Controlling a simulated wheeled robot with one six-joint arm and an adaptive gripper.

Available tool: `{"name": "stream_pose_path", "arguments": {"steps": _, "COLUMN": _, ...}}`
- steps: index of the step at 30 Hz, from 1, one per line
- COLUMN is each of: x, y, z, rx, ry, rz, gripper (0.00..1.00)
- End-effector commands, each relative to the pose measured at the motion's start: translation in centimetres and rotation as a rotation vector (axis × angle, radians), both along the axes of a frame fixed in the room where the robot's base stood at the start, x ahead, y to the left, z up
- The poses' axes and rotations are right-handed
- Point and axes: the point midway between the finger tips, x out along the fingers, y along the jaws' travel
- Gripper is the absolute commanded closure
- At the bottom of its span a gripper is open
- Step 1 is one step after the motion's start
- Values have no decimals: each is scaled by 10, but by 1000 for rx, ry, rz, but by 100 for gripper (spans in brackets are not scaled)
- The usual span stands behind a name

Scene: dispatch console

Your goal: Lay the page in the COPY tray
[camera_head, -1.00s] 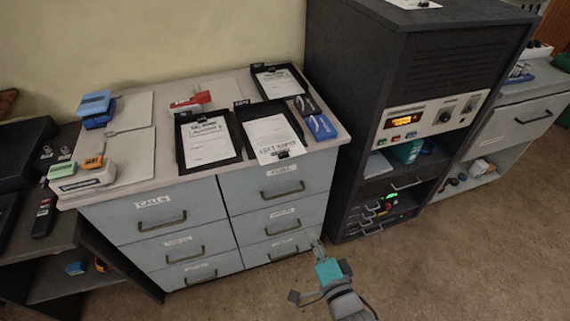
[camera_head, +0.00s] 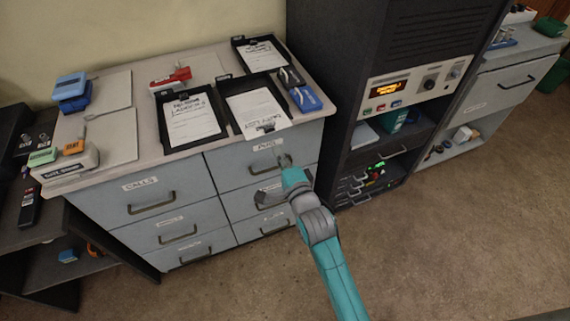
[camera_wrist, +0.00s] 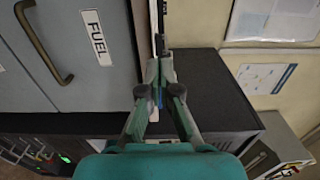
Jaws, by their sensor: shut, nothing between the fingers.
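Three black trays with white sheets in them stand on the cabinet top: one front left (camera_head: 164,133), one front middle (camera_head: 221,93) and one at the back (camera_head: 236,42). Their labels are too small to read, so I cannot tell which is COPY. The printed page (camera_head: 255,108) in the front middle tray reaches past its front end, to the cabinet's front edge. A small dark clip shows near the page's lower end. My gripper (camera_head: 284,158) is shut and empty in front of the FUEL drawer, below that page. The wrist view shows its fingers (camera_wrist: 160,68) together.
Drawers with bar handles fill the cabinet front; the FUEL label (camera_wrist: 97,37) shows close by in the wrist view. Blue and dark boxes (camera_head: 305,98) stand right of the trays. A tall dark console (camera_head: 390,40) stands to the right. The floor (camera_head: 440,240) in front is clear.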

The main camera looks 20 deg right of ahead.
Motion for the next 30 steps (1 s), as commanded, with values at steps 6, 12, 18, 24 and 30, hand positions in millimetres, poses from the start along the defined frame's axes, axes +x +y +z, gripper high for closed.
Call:
{"name": "stream_pose_path", "arguments": {"steps": 6, "x": 37, "y": 0, "z": 0, "rx": 0, "ry": -1, "rz": 0, "gripper": 100}}
{"name": "stream_pose_path", "arguments": {"steps": 12, "x": 58, "y": 0, "z": 0, "rx": 0, "ry": 0, "rz": 0, "gripper": 100}}
{"name": "stream_pose_path", "arguments": {"steps": 18, "x": 65, "y": 0, "z": 0, "rx": -1, "ry": 0, "rz": 0, "gripper": 100}}
{"name": "stream_pose_path", "arguments": {"steps": 24, "x": 65, "y": 0, "z": 0, "rx": -1, "ry": 0, "rz": 0, "gripper": 100}}
{"name": "stream_pose_path", "arguments": {"steps": 30, "x": 69, "y": 0, "z": 0, "rx": -1, "ry": 0, "rz": 0, "gripper": 100}}
